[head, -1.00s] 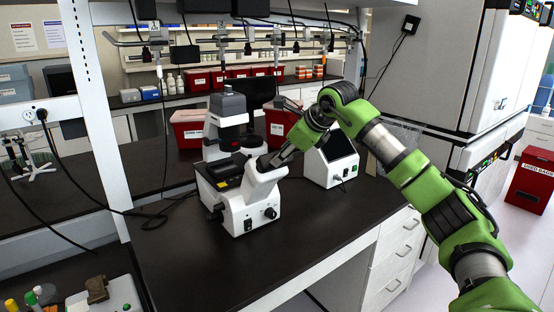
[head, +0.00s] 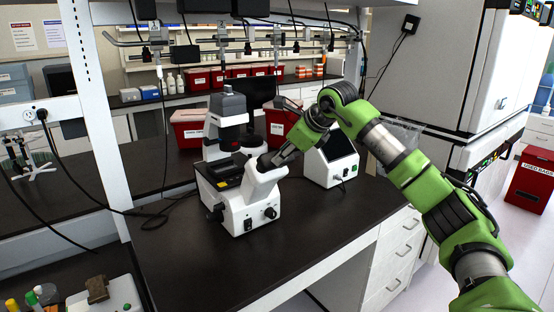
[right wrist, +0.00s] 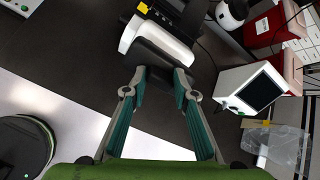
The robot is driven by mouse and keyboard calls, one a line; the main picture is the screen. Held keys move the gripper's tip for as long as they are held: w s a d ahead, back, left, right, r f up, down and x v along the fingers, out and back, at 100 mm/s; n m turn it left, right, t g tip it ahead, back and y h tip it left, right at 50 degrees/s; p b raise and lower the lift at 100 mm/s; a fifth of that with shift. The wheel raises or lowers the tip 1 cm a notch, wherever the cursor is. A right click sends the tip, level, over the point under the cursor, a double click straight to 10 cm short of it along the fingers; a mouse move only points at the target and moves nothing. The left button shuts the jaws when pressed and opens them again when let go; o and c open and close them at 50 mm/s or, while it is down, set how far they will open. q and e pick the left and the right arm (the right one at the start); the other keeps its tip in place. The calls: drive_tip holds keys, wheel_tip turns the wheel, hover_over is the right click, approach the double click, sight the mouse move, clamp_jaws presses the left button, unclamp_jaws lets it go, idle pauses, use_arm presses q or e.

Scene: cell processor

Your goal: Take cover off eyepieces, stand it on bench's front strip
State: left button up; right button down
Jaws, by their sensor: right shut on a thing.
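The white microscope (head: 236,206) stands on the black bench (head: 300,228), with its dark eyepiece end facing right and up. A dark cover (head: 262,163) sits at the eyepieces. In the right wrist view the cover (right wrist: 163,53) lies between my fingers, against the white microscope body (right wrist: 150,36). My right gripper (head: 272,160) reaches it from the right and is shut on it; the fingers also show in the right wrist view (right wrist: 160,80). The eyepieces themselves are hidden. My left gripper is in neither view.
A white device with a dark screen (head: 330,160) stands just right of my gripper. Red bins (head: 189,128) are behind the microscope. The bench front strip (head: 258,270) is clear. Black cables (head: 150,213) lie to the left.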

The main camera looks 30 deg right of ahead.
drive_tip(key=shift+s+r, duration=0.25)
drive_tip(key=shift+r, duration=0.1)
drive_tip(key=p+v, duration=0.1)
drive_tip(key=v, duration=0.2)
drive_tip(key=shift+s, duration=0.15)
